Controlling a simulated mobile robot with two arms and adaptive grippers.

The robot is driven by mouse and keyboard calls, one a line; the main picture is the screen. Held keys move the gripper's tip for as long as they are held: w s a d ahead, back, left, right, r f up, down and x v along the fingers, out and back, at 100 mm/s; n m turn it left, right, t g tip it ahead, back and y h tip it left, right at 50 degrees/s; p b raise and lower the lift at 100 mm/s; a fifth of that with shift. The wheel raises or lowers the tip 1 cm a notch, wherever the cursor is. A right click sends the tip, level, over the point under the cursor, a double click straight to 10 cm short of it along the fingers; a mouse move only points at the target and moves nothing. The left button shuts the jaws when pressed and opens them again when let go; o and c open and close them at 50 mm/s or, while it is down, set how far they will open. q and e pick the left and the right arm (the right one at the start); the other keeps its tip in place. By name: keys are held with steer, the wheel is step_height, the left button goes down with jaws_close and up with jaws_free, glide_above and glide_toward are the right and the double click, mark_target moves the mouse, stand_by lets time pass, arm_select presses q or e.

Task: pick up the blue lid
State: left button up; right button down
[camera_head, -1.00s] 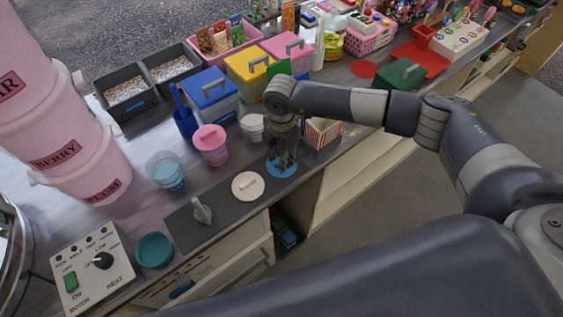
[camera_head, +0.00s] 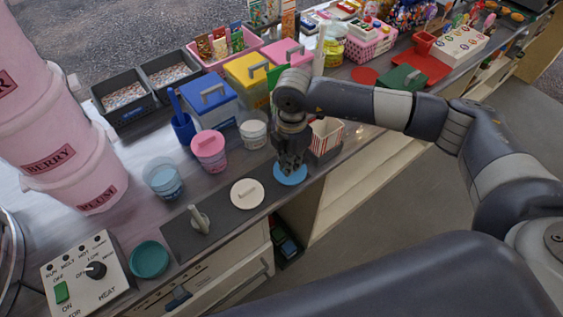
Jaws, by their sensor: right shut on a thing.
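The blue lid (camera_head: 292,180) is a flat round disc at the right end of the dark mat (camera_head: 228,220), near the counter's front edge. My right gripper (camera_head: 290,168) points down onto it from above, with its fingers shut on the lid's middle, where they hide its handle. I cannot tell whether the lid touches the mat or is slightly raised. My left gripper is not in view.
A pink-lidded tub (camera_head: 208,150), a white tub (camera_head: 253,129) and a red-striped carton (camera_head: 326,135) stand close behind. A teal bowl (camera_head: 150,259) is at front left.

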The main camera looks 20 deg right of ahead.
steer(key=s+d+b, duration=0.1)
steer(key=s+d, duration=0.2)
steer(key=s, duration=0.2)
steer(key=s+d+r+b, duration=0.1)
steer(key=s+d+b, duration=0.1)
steer(key=s, duration=0.4)
steer(key=shift+s+d+r+b, duration=0.2)
steer(key=shift+d+b, duration=0.1)
steer(key=shift+d, duration=0.5)
